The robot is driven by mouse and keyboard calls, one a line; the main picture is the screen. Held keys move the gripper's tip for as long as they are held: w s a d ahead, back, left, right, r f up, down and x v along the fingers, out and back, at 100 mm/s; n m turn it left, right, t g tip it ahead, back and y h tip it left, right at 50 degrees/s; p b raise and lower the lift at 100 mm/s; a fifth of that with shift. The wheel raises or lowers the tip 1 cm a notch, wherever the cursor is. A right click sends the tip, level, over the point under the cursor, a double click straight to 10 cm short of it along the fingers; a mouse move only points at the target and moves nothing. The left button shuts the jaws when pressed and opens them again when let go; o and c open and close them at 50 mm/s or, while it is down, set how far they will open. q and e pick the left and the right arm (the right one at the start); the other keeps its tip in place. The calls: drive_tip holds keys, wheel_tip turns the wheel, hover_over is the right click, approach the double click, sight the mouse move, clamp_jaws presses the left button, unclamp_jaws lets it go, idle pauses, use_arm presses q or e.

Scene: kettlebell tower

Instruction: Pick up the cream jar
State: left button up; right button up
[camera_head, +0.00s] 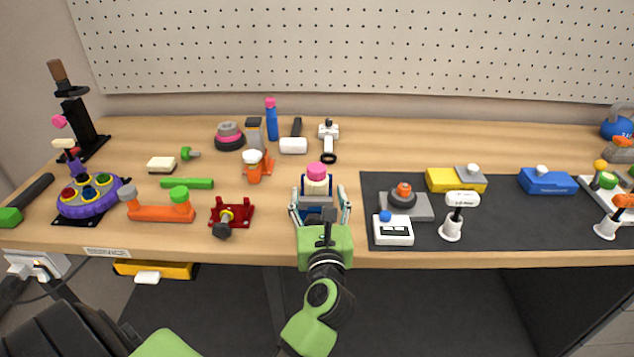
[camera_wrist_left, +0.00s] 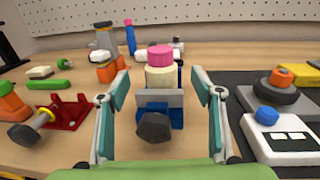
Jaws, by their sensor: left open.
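The cream jar (camera_head: 316,186) with its pink lid stands upright near the front middle of the wooden bench. In the left wrist view the jar (camera_wrist_left: 160,77) rises behind a grey and blue holder (camera_wrist_left: 173,98) with a dark knob in front; its lower part is hidden. I cannot tell whether the jar sits in the holder or behind it. My left gripper (camera_head: 320,197) is open, its teal fingers on either side of the holder and jar. In the wrist view my left gripper (camera_wrist_left: 159,84) shows clear gaps on both sides. My right gripper is out of view.
A red clamp (camera_head: 232,213) stands left of my gripper. A dark mat (camera_head: 500,225) with several devices lies to the right. A white hammer (camera_head: 328,132), a blue bottle (camera_head: 272,122) and an orange item (camera_head: 258,167) stand behind. The pegboard closes the back.

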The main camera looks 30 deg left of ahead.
sight(317, 180)
use_arm(q)
drive_tip(key=p+x, duration=0.1)
drive_tip(key=x, duration=0.6)
drive_tip(key=shift+f+p, duration=0.1)
drive_tip(key=shift+p, duration=0.25)
drive_tip(key=shift+s+d, duration=0.1)
drive_tip(key=c, duration=1.3)
